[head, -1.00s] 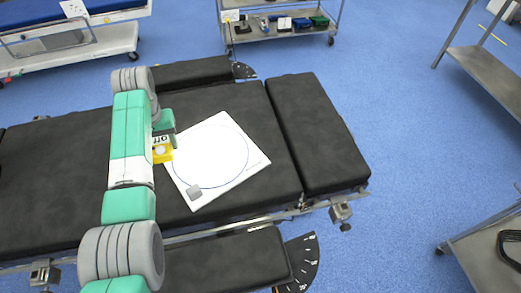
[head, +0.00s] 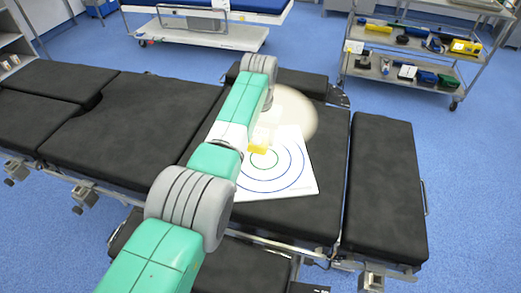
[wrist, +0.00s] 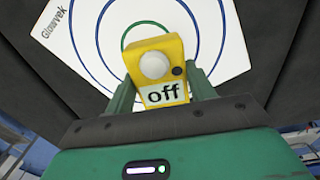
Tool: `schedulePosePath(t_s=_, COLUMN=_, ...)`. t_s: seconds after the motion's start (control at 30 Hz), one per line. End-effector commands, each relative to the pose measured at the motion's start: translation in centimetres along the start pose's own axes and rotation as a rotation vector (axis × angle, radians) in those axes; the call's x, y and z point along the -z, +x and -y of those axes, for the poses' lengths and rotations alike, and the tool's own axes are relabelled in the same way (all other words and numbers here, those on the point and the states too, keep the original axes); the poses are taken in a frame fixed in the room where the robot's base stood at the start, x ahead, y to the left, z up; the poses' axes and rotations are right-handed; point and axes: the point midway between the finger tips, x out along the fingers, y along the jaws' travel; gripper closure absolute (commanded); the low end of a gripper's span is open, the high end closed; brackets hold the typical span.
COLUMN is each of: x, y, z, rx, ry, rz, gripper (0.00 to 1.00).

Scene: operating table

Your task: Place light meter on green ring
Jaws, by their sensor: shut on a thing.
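The light meter (wrist: 158,66) is a yellow block with a white dome, a dark knob and a label reading "off". My gripper (wrist: 162,88) is shut on it, with one finger on each side. In the head view the meter (head: 258,143) is partly hidden by my arm. The green ring (head: 277,159) is the small inner ring on a white board (head: 303,185), inside larger blue rings. In the wrist view the meter covers the near part of the green ring (wrist: 128,36). I cannot tell whether the meter touches the board.
The board lies on the black operating table (head: 140,125). A separate black pad (head: 383,185) is at the right. A trolley (head: 425,65) with several items stands behind, and a bed (head: 205,12) at the back.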

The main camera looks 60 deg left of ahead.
Motion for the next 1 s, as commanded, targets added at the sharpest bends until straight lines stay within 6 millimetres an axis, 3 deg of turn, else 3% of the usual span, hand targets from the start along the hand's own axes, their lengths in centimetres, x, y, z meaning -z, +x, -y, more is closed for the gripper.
schedulePosePath(t_s=0.2, x=0.0, y=4.6, z=0.0, rx=0.000, ry=0.000, rz=0.001, gripper=0.74)
schedulePosePath(t_s=0.57, x=0.0, y=5.0, z=0.0, rx=-0.001, ry=0.000, rz=0.001, gripper=0.74)
schedulePosePath(t_s=0.6, x=0.0, y=5.0, z=0.0, rx=0.000, ry=0.000, rz=0.001, gripper=0.44)
schedulePosePath(t_s=0.7, x=0.0, y=4.9, z=0.0, rx=0.000, ry=0.000, rz=0.001, gripper=0.24)
schedulePosePath(t_s=1.0, x=0.0, y=4.5, z=0.0, rx=0.000, ry=0.000, rz=0.001, gripper=0.24)
